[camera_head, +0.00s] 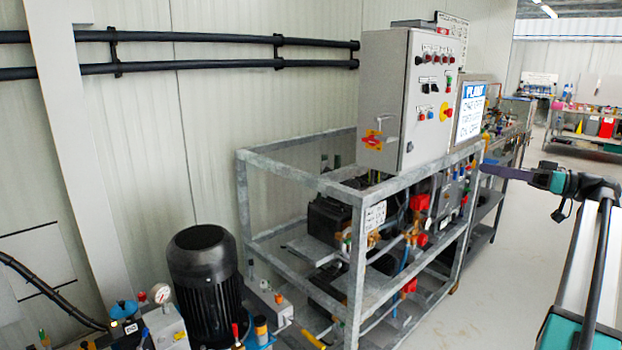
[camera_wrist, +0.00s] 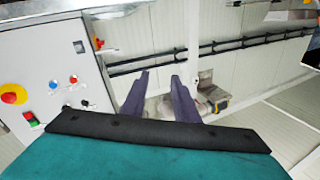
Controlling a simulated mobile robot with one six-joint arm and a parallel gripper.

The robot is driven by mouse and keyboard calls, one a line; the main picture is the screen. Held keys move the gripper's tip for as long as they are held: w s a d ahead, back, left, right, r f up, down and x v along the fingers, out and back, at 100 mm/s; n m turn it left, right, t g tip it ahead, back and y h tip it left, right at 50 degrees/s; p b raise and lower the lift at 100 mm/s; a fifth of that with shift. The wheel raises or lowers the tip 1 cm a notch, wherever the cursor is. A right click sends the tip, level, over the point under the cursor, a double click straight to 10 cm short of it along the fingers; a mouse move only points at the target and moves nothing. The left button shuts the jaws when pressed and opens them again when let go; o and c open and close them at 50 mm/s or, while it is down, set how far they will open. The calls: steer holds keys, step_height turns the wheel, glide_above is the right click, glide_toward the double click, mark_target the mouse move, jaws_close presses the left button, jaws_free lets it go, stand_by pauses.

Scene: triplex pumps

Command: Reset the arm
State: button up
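My gripper (camera_head: 484,169) is at the right of the head view, on my raised arm, with its purple fingers pointing left. From this side the fingers overlap, beside the right end of the pump frame. In the wrist view my gripper (camera_wrist: 160,76) shows two purple fingers standing apart, with nothing held between them. Pale wall and some blurred equipment show behind them.
A grey control cabinet (camera_head: 384,95) with buttons stands on a galvanised frame (camera_head: 300,178) holding pumps; the cabinet also fills the left of the wrist view (camera_wrist: 50,60). A black motor (camera_head: 207,285) stands front left. Grey floor (camera_head: 500,290) is clear between frame and arm.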

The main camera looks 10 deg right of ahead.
steer(key=w+a+f+m+g+p, duration=0.15)
steer(key=w+a+f, duration=0.45)
steer(key=a+f, duration=0.65)
steer(key=w+a+f+g, duration=0.3)
steer(key=w+a+f, duration=0.2)
steer(key=a+f, duration=0.75)
steer(key=s+a+f+m+g+p, duration=0.1)
steer(key=s+a+f+g, duration=0.2)
steer(key=a+f, duration=0.8)
steer(key=s+a+f+m+g, duration=0.1)
steer(key=s+a+f+g, duration=0.15)
steer(key=a+f, duration=0.85)
steer(key=s+a+f+m+g+h+p, duration=0.1)
steer(key=s+a+f+g+h, duration=0.25)
steer(key=s+f, duration=0.9)
steer(key=s+a+f+g+h+p, duration=0.1)
steer(key=s+a+f+g+h, duration=0.3)
steer(key=s+f, duration=0.8)
steer(key=s+d+f+h, duration=0.2)
steer(key=s+f, duration=0.2)
steer(key=s, duration=0.3)
steer(key=s+d+f+h, duration=0.1)
steer(key=s+d+f, duration=0.15)
steer(key=s, duration=0.45)
steer(key=d+f+m+h, duration=0.2)
steer(key=d+m+h, duration=0.1)
steer(key=d, duration=0.3)
steer(key=shift+s+d+t+h, duration=0.3)
steer(key=shift+t+h, duration=0.05)
steer(key=shift+h, duration=0.2)
